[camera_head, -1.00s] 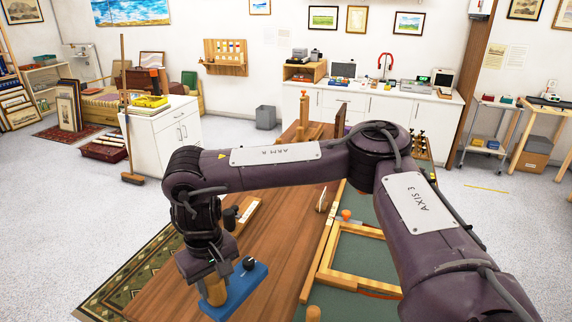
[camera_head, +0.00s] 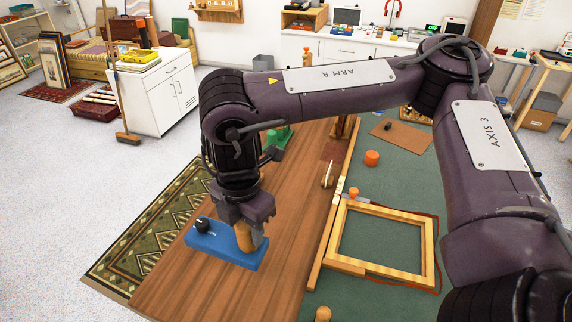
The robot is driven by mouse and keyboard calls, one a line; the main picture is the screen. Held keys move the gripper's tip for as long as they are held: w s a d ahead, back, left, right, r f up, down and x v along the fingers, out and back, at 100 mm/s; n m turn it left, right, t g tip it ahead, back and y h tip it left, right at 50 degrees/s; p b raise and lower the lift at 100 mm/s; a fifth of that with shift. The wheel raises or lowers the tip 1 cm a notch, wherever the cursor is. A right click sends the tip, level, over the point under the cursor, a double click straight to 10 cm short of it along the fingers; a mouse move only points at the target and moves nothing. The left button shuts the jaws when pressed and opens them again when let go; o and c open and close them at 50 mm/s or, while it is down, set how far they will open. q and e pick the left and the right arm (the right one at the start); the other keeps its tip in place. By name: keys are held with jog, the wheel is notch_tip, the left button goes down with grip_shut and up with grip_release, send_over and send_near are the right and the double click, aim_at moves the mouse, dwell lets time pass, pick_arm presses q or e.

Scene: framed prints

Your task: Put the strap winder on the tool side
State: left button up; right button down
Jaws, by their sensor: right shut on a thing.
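The strap winder, which I take to be the blue block (camera_head: 222,246) with a black knob and an upright wooden handle, is at the left front of the bench. My right gripper (camera_head: 243,232) points down and is shut on its wooden handle. The block is over the bare brown wood side of the bench (camera_head: 245,292), near its left edge; I cannot tell whether it touches the wood. A light wooden strip (camera_head: 321,255) divides this side from the green side (camera_head: 385,182). My left gripper is not in view.
A wooden frame (camera_head: 345,266) with a reddish strap around it lies on the green side. An orange round piece (camera_head: 371,158) and a brown board (camera_head: 402,136) lie beyond it. A green object (camera_head: 281,136) stands behind my arm. Bare wood lies around the block.

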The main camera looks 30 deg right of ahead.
jog(key=shift+w+d+f, duration=0.1)
jog(key=shift+f, duration=0.05)
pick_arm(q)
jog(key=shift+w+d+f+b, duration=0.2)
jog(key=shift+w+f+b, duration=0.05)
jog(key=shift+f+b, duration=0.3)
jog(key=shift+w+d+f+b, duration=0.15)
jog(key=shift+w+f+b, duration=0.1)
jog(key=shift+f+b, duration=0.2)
pick_arm(e)
jog(key=shift+f, duration=9.85)
jog(key=shift+f, duration=0.1)
jog(key=c, duration=0.9)
grip_release()
